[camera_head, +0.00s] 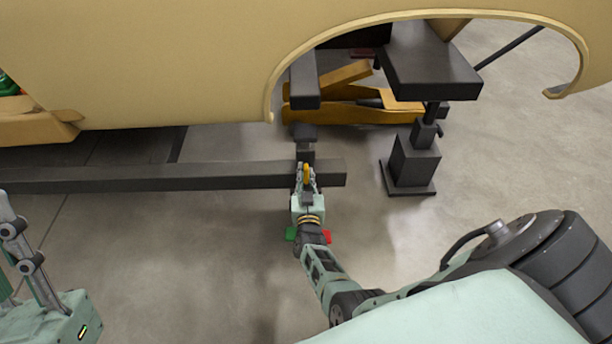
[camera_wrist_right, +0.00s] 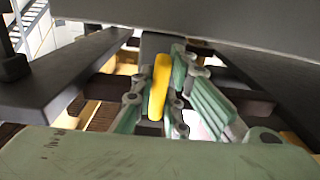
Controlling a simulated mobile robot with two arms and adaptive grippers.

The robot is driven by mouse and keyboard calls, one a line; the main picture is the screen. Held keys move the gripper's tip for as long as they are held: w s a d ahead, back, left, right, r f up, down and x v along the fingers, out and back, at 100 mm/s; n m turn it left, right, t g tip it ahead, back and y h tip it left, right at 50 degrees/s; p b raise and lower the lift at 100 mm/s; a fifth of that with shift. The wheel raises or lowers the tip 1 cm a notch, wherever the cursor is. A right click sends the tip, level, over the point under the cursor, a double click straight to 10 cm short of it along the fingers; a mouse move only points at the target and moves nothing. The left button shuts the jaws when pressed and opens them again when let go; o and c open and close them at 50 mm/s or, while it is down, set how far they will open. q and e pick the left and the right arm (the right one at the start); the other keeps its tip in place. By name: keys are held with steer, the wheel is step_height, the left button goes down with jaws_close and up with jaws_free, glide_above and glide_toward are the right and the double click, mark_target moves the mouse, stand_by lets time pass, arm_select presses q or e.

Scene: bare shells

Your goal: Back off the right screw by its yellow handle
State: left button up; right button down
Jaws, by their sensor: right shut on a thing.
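The yellow handle (camera_head: 306,173) of the screw shows at the end of my right arm, in front of the dark beam under the tan car shell. My right gripper (camera_head: 307,180) is shut on the handle. In the right wrist view the yellow handle (camera_wrist_right: 159,87) stands upright, slightly tilted, between the fingers of the right gripper (camera_wrist_right: 160,95). The screw's own shaft is hidden behind the gripper and handle. My left arm shows at the lower left edge of the head view, but its fingertips are out of frame.
The long dark beam (camera_head: 200,177) runs across from the left and ends just right of the gripper. A dark stand (camera_head: 412,160) stands to the right, with an orange jack (camera_head: 350,112) behind. The car shell (camera_head: 170,60) overhangs above.

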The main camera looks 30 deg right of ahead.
steer(key=shift+f, duration=0.1)
stand_by(0.4)
steer(key=c, duration=1.8)
jaws_free()
steer(key=shift+o, duration=0.2)
